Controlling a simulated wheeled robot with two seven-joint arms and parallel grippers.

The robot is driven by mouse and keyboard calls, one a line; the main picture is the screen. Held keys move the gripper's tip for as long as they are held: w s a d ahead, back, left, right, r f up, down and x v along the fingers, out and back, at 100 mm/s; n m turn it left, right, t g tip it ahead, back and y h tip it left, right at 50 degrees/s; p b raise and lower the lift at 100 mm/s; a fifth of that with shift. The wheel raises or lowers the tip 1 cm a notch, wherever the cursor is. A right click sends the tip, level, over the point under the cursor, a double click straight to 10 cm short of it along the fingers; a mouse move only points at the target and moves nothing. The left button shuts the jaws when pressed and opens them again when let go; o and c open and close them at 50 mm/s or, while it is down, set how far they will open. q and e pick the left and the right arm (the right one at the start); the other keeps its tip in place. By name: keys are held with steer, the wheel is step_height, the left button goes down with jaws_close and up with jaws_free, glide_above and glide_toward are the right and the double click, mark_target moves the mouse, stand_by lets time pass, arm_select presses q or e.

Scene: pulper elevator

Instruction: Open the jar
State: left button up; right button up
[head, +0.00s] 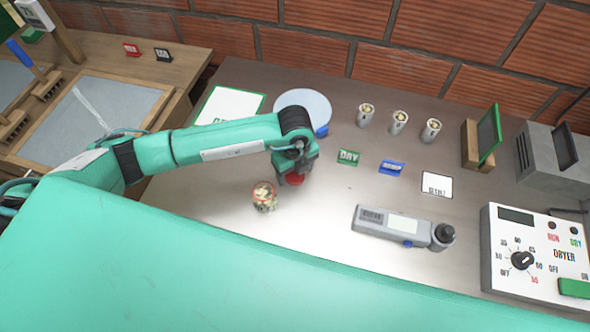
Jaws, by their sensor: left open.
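A small glass jar (264,199) with pale contents stands upright on the metal table, left of the middle. Its top looks reddish and pale; I cannot tell whether a lid covers it. My left gripper (293,174) points down just to the right of the jar and is open. A round red piece (295,179), which looks like a lid, shows right under the gripper. The wrist partly hides it, and I cannot tell whether it touches the fingers or the table. My right gripper is out of view.
A round pale plate (302,108) lies behind my wrist. Several metal cups (398,122) stand at the back. A grey handheld meter (392,226), small signs (349,157) and a dryer box (532,255) occupy the right. Bare metal table lies around the jar.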

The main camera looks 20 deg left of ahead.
mark_target(295, 174)
arm_select(q)
steer(key=shift+r+b, duration=0.4)
steer(key=shift+r, duration=0.15)
step_height(295, 174, up, 11)
steer(key=b, duration=0.2)
steer(key=shift+b, duration=0.35)
